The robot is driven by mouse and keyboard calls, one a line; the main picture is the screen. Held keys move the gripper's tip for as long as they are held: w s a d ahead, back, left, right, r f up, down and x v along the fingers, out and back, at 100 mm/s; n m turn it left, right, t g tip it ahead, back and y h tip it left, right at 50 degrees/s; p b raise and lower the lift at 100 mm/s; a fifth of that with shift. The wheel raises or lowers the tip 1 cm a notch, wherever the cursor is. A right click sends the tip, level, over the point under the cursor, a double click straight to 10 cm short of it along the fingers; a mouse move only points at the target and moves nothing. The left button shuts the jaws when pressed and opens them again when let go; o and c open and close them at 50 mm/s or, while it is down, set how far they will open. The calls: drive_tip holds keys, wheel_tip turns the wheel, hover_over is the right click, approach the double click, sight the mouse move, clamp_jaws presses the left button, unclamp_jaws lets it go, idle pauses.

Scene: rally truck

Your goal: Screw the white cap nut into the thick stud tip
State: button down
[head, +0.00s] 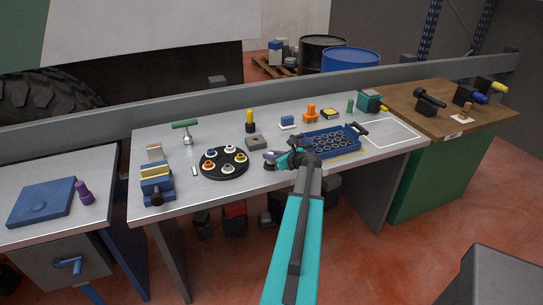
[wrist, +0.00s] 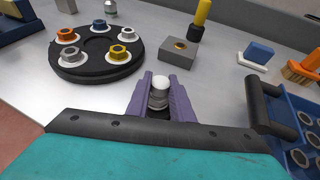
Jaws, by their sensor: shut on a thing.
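My gripper (head: 272,158) is low over the bench, between the round black plate (head: 223,174) and the blue tray. In the wrist view its purple fingers (wrist: 159,100) are shut on a small part with a white rounded top and a grey lower ring, which looks like the white cap nut (wrist: 159,82). The fingers hide its underside. The black plate (wrist: 95,72) lies ahead and to the left in the wrist view, with several coloured hex pieces on white washers, standing apart from my gripper. I cannot tell which piece, if any, is the thick stud tip.
A grey block (wrist: 179,50) with a hole stands ahead of my gripper, near a yellow-handled tool (head: 250,120). The blue tray (head: 332,153) of round parts is close on the right. A blue and yellow vise (head: 157,187) sits at left.

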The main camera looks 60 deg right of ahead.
drive_tip(key=c, duration=1.5)
unclamp_jaws()
drive_tip(key=b+v, duration=0.3)
drive_tip(key=v, duration=1.1)
drive_tip(key=shift+w+r+b, duration=0.1)
drive_tip(key=shift+b, duration=0.2)
